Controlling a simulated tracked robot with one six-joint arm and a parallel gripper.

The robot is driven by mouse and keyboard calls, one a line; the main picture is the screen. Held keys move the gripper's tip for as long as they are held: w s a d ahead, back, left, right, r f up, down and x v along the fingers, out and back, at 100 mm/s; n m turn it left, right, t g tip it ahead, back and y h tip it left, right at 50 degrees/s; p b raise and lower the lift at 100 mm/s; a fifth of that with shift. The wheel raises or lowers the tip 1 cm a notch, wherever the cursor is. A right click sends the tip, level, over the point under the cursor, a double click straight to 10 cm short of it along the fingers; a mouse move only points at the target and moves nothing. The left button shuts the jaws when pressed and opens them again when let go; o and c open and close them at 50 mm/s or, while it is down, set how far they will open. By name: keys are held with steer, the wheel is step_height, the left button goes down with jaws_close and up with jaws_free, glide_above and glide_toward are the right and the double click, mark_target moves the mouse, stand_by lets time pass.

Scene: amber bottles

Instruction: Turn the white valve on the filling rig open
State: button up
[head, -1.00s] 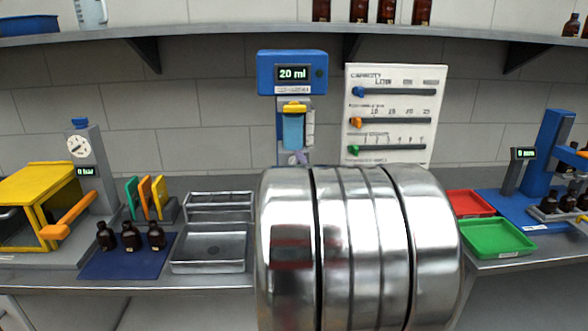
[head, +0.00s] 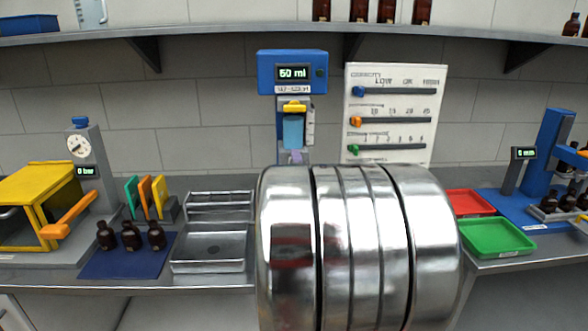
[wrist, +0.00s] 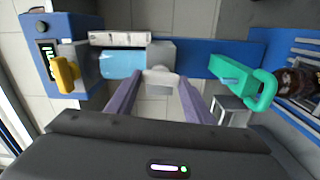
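The filling rig (head: 292,73) stands against the back wall, with a blue head, a yellow knob (head: 295,107) and a light blue tank (head: 293,131). Its display looks like 50 or 60 ml. In the wrist view the white valve (wrist: 160,77) sits below the tank (wrist: 122,63), which lies sideways in that picture. My gripper (wrist: 161,82) has its two purple-grey fingertips on either side of the valve, seemingly touching it. In the head view only a bit of my gripper (head: 297,157) shows; my shiny arm hides the rig's lower part.
In the wrist view a green clamp-like part (wrist: 240,80) and a brown bottle (wrist: 290,80) are on the lower rig. Left are a metal tray (head: 210,265), a blue mat (head: 100,266) with bottles and a yellow press. Right are red (head: 468,202) and green (head: 497,237) trays.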

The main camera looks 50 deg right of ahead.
steer(key=o, duration=0.5)
steer(key=shift+w, duration=0.1)
steer(key=shift+c, duration=0.2)
steer(key=v, duration=1.3)
steer(key=shift+s+a, duration=0.25)
steer(key=shift+s, duration=0.05)
steer(key=shift+f, duration=0.1)
